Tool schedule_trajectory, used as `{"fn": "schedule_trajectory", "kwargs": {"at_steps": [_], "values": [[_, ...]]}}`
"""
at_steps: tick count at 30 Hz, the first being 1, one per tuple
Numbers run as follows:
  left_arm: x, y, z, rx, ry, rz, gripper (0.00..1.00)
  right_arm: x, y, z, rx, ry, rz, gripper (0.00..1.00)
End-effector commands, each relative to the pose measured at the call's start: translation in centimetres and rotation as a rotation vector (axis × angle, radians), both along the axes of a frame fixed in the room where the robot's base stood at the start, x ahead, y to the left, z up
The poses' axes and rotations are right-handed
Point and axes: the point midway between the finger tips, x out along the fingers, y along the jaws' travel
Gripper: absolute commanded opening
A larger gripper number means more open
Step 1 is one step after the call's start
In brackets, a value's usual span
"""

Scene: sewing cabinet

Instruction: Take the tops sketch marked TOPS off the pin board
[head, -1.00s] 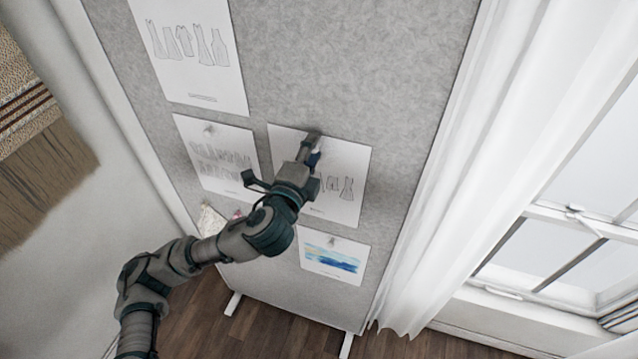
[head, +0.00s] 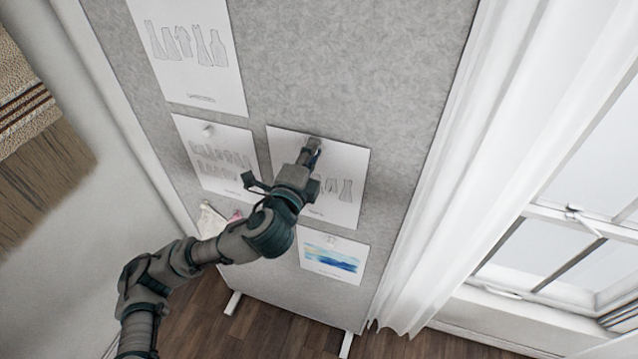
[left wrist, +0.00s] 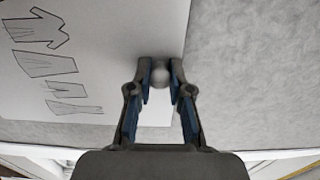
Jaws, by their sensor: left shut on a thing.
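My left gripper (head: 312,145) is at the upper part of a white sketch sheet (head: 348,160) on the grey pin board (head: 330,60). The sheet bears drawn garments; its caption is too small to read, so I cannot confirm that it says TOPS. In the left wrist view the sheet (left wrist: 95,75) lies against the board, with several garment outlines at left. There the fingertips (left wrist: 160,72) are shut on a round grey pin head (left wrist: 158,76) over the sheet. The arm and gripper hide part of the sheet in the head view. My right gripper is not in view.
Other sheets hang on the board: a larger sketch (head: 205,80) at upper left, another sketch (head: 205,165) beside the gripper, and a blue painted sheet (head: 332,257) below. A white curtain (head: 490,150) and window (head: 560,240) are at right.

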Motion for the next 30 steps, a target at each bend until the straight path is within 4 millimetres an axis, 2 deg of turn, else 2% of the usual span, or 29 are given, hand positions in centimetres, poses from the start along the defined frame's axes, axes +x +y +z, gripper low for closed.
{"fn": "schedule_trajectory", "kwargs": {"at_steps": [18,30], "values": [[-2.0,0.8,0.1,-0.001,-0.002,0.000,0.00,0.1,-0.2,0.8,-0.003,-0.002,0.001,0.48],[-2.2,0.9,0.1,-0.001,-0.002,0.001,0.00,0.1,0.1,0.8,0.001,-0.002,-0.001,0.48]]}}
